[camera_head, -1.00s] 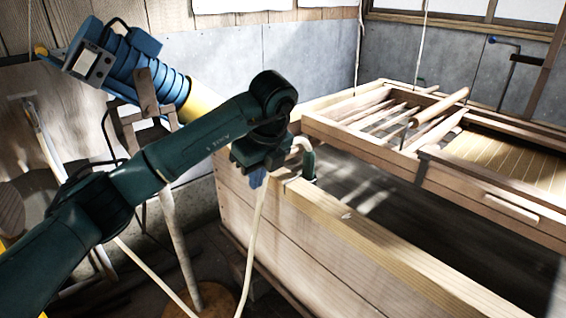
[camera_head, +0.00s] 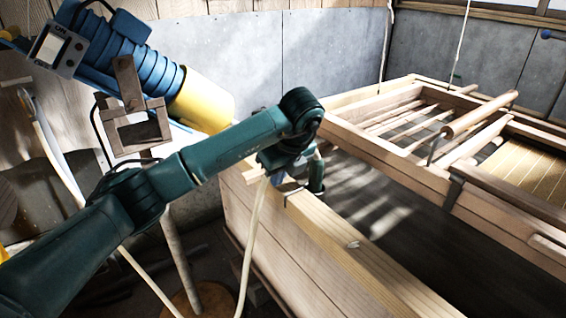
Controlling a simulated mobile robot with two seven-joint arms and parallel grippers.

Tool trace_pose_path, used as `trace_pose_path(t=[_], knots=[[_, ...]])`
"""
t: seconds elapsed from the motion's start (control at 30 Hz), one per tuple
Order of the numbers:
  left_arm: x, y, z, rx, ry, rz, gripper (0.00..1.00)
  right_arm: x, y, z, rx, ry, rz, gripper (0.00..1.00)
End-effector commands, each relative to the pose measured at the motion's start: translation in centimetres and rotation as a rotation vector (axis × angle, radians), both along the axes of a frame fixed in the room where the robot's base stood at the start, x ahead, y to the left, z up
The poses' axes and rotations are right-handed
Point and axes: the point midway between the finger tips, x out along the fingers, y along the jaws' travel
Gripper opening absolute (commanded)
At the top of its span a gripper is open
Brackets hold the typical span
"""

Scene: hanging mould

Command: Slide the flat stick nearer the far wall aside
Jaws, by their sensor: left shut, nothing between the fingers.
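Several pale sticks lie side by side in the far part of the wooden vat frame. A thin stick (camera_head: 402,119) is among those toward the far wall, but I cannot tell which is the flat one meant. A round rod (camera_head: 480,114) rests higher, at an angle above them. My left gripper (camera_head: 300,182) is at the vat's near left edge, well short of the sticks. Its fingers are largely hidden behind the wrist; it is shut and holds nothing. My right gripper is not in view.
The wooden vat (camera_head: 350,246) has a thick rim close under my left arm and a dark interior. A slatted mould (camera_head: 535,172) lies at the right. A blue machine with a yellow cylinder (camera_head: 203,103) and a wooden stand (camera_head: 135,120) are at the left. Grey panels (camera_head: 330,50) line the wall.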

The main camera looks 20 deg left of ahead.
Motion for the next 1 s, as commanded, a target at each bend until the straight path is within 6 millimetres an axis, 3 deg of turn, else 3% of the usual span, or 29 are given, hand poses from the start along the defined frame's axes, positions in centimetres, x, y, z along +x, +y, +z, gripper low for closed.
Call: trace_pose_path(t=[0.13,0.33,0.87,1.0], knots=[[0.7,1.1,-2.6,0.001,0.001,0.003,0.00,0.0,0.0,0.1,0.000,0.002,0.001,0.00],[2.5,3.3,-2.3,0.000,0.000,0.003,0.00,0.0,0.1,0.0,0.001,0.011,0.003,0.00],[3.2,4.1,-2.4,0.000,0.000,0.001,0.00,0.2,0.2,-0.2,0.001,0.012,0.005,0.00],[4.5,5.7,-2.5,0.002,-0.003,0.006,0.00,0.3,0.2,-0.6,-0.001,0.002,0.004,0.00]])
